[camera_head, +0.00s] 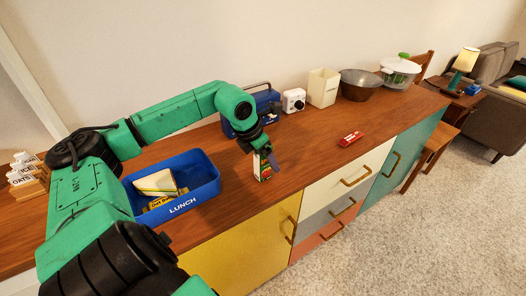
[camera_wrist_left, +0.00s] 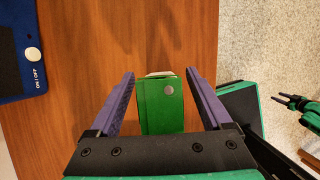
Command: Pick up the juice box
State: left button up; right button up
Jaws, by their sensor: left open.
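The juice box (camera_head: 262,169) stands upright on the wooden counter in the head view, right of the blue lunch box. My left gripper (camera_head: 264,157) is right above and around its top, partly hiding it. In the left wrist view the green top of the juice box (camera_wrist_left: 161,104) lies between the two purple fingers of my left gripper (camera_wrist_left: 160,85). The fingers are open, with a gap on each side of the box. My right gripper does not show clearly in the head view; part of another green arm shows at the right of the wrist view.
The blue lunch box (camera_head: 205,186) holds a sandwich and a yellow bar. A red packet (camera_head: 350,139) lies to the right. A blue device (camera_head: 240,122), white camera-like object (camera_head: 294,100), canister (camera_head: 323,88) and bowl (camera_head: 360,84) stand behind. Counter between is clear.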

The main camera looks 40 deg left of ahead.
pick_arm(q)
jog(key=shift+f, duration=0.15)
grip_shut()
